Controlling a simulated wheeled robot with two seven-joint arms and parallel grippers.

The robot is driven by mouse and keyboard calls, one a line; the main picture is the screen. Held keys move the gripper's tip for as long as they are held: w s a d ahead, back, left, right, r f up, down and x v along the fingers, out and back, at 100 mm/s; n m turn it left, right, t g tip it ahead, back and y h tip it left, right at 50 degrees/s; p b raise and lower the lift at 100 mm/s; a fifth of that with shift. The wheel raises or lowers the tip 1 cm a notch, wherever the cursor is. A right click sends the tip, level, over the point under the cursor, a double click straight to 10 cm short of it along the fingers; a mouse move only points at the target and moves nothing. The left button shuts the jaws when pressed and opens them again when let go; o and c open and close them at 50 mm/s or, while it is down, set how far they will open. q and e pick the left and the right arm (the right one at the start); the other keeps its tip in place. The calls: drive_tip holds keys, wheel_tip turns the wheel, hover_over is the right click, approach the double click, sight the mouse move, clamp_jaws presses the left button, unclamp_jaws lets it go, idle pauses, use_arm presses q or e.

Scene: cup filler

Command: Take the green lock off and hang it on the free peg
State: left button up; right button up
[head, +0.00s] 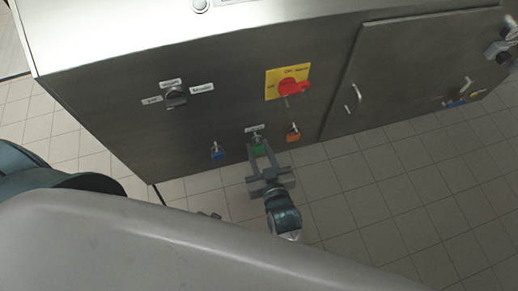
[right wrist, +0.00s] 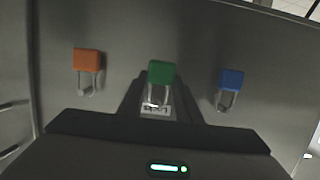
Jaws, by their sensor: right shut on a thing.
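The green lock (head: 258,148) is at the lower front of the steel cabinet, just below a small white label. My right gripper (head: 260,152) is shut on it, with one finger on each side. In the right wrist view the green lock (right wrist: 161,73) sits between the fingertips, its shackle in front of the label. I cannot tell whether the shackle is on a peg. A blue lock (head: 217,154) and an orange lock (head: 293,136) hang on either side, clear of the fingers. No plainly free peg can be made out. My left gripper is out of view.
The cabinet front (head: 220,120) carries a yellow plate with a red switch (head: 290,87) and a black selector knob (head: 175,97) with labels. A door (head: 400,80) with a handle is to the right. Tiled floor (head: 360,200) is clear.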

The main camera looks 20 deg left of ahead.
drive_tip(key=o, duration=1.2)
drive_tip(key=shift+s, duration=0.1)
drive_tip(key=v, duration=1.7)
drive_tip(key=shift+d, duration=0.1)
